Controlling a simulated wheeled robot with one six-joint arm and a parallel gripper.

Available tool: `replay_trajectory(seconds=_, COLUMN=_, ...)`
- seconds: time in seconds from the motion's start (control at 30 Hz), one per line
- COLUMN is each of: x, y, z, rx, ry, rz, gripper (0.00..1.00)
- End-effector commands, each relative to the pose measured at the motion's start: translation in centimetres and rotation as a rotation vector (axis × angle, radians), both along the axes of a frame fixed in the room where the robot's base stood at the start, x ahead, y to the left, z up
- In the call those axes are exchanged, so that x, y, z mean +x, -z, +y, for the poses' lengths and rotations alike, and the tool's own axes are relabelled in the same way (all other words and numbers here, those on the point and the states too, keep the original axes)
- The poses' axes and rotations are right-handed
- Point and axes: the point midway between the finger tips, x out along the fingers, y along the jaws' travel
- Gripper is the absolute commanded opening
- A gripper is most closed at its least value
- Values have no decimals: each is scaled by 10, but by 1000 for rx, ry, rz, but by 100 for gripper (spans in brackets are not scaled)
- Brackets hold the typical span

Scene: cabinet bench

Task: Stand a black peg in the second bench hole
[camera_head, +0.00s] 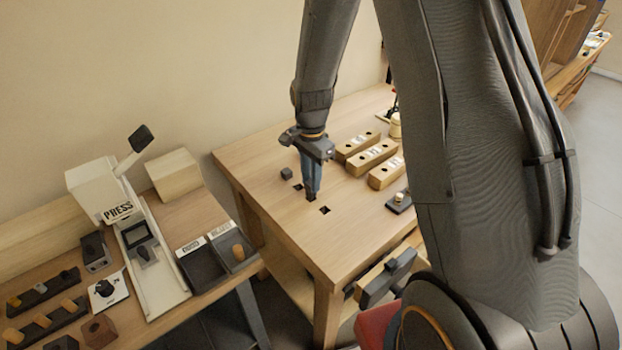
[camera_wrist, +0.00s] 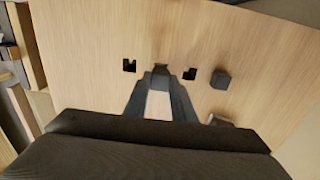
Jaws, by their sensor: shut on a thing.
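My gripper (camera_head: 312,192) points straight down over the wooden bench (camera_head: 265,170). It is shut on a black peg (camera_head: 311,198), which also shows between the fingertips in the wrist view (camera_wrist: 160,69). The held peg is in line with a row of square holes. One open hole (camera_head: 324,210) lies on its near side and another (camera_head: 297,187) on its far side. Another black peg (camera_head: 287,173) stands upright at the far end of the row. The spot beneath the held peg is hidden, so I cannot tell whether its tip is in a hole.
Several wooden blocks (camera_head: 372,157) lie on the bench right of my gripper. A small dark base with a pale knob (camera_head: 398,202) is nearer. A white press (camera_head: 95,190) and dark trays (camera_head: 203,264) stand on the left table. The bench's front part is clear.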

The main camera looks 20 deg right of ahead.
Motion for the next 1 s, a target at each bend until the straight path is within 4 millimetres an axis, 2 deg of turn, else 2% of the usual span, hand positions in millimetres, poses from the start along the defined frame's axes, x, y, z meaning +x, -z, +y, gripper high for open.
replay_trajectory(seconds=1.0, x=0, y=10, z=0, rx=0, ry=0, rz=1, gripper=0)
